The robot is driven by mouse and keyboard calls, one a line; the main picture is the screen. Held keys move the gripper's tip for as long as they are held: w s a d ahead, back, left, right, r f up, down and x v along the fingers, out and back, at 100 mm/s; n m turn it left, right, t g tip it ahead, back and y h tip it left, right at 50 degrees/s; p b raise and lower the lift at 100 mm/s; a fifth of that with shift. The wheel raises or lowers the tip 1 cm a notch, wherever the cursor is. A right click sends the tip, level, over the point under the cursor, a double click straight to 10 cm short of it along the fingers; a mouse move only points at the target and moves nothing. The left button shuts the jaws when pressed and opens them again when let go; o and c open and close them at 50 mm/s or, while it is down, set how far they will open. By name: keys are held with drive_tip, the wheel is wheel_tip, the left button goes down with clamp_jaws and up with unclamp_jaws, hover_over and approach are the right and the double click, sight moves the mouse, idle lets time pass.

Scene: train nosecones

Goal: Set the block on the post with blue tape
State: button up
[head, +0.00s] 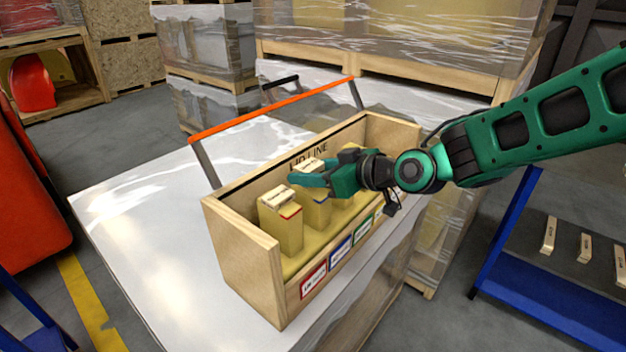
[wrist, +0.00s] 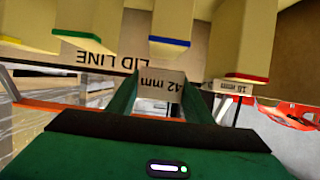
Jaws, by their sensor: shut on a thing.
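My gripper (head: 300,179) is shut on a pale block marked 42 mm (wrist: 160,88), which sits between the two fingers in the wrist view. I cannot tell whether block and post touch. The post with red tape (head: 283,226) carries a block marked 18 mm (wrist: 229,87). The post with green tape (wrist: 90,15) stands on the other side.
The wooden crate (head: 238,260) has red, blue and green labels on its front and a "LID LINE" marking inside its back wall. It stands on a pale wrapped surface (head: 130,215). An orange rail (head: 270,108) runs behind. A blue-framed shelf (head: 545,300) with several blocks is at right.

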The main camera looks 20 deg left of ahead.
drive_tip(key=shift+f, duration=0.95)
drive_tip(key=shift+f, duration=0.15)
drive_tip(key=o, duration=1.1)
drive_tip(key=shift+d+r, duration=0.2)
drive_tip(key=shift+d, duration=0.05)
drive_tip(key=v, duration=1.1)
drive_tip(key=shift+s+d, duration=0.2)
drive_tip(key=shift+s, duration=0.05)
